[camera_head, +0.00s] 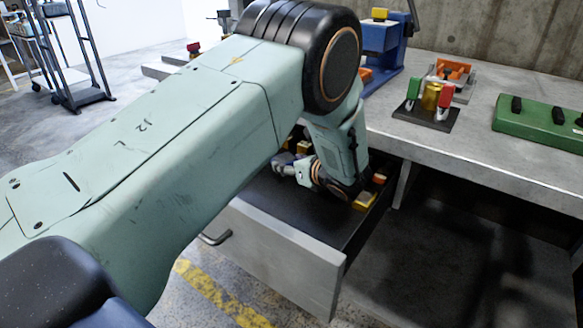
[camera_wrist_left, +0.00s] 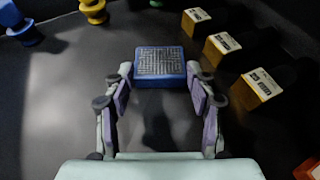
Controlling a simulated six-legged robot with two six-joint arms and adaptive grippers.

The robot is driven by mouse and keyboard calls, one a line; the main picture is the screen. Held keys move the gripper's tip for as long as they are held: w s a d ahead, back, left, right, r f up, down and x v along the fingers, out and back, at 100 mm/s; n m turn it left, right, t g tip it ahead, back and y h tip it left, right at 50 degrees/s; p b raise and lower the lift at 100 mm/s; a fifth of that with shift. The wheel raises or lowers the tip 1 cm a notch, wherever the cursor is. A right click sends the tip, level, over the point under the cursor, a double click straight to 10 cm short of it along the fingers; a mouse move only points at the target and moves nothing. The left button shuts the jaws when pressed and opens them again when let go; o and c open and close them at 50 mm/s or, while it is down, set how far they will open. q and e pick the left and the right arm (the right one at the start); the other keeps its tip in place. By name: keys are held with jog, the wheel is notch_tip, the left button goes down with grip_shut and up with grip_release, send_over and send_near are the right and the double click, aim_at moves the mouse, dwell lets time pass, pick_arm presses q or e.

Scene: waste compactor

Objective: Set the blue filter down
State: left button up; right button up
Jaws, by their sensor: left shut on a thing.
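The blue filter (camera_wrist_left: 160,68), a square block with a pale mesh face, shows in the left wrist view between my left gripper's fingertips. My left gripper (camera_wrist_left: 159,72) is shut on it. In the head view my left gripper (camera_head: 290,168) reaches down into the open drawer (camera_head: 285,245), and my own arm hides much of it. I cannot make out the filter in the head view. The drawer's dark floor lies below the filter in the wrist view; I cannot tell whether the two touch. My right gripper is not in view.
In the wrist view, several orange blocks with white labels (camera_wrist_left: 228,43) stand to the right, and blue and yellow spools (camera_wrist_left: 94,10) to the upper left. The workbench (camera_head: 480,150) above the drawer carries a green box (camera_head: 540,122).

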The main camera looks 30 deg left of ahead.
pick_arm(q)
jog(key=shift+r, duration=0.1)
jog(key=o, duration=1.3)
